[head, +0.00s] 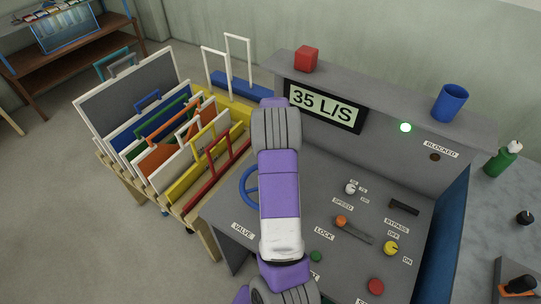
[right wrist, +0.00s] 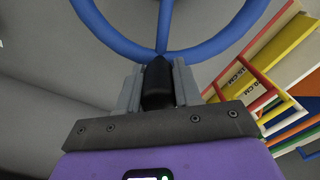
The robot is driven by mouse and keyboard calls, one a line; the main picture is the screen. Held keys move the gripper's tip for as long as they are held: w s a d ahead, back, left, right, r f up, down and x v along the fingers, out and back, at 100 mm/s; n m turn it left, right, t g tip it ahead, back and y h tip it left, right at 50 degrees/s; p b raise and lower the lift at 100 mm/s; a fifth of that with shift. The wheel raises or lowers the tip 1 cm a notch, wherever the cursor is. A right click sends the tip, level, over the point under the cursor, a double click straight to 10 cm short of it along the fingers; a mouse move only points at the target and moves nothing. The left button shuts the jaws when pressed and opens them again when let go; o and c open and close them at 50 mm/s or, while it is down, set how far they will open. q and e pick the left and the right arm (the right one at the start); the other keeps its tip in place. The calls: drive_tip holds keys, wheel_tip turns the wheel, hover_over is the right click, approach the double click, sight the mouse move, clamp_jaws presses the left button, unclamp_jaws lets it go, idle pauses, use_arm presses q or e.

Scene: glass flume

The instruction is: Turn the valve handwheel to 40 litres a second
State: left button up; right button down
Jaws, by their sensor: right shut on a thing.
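The blue valve handwheel (head: 248,186) is on the grey console by the VALVE label (head: 243,229); my right arm hides much of it in the head view. In the right wrist view its blue rim and spoke (right wrist: 165,25) fill the top. My right gripper (right wrist: 158,84) is shut on the wheel's black handle knob (right wrist: 157,76), which sits between the two grey fingers at the rim. In the head view these fingers are hidden behind my arm. The display (head: 322,105) reads 35 L/S. My left gripper is not in view.
A wooden rack (head: 197,238) of framed coloured panels stands left of the console.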

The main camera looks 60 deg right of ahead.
drive_tip(key=shift+s+d, duration=0.1)
drive_tip(key=shift+s, duration=0.15)
drive_tip(key=c, duration=0.8)
unclamp_jaws()
drive_tip(key=shift+s, duration=0.1)
drive_tip(key=shift+r, duration=3.8)
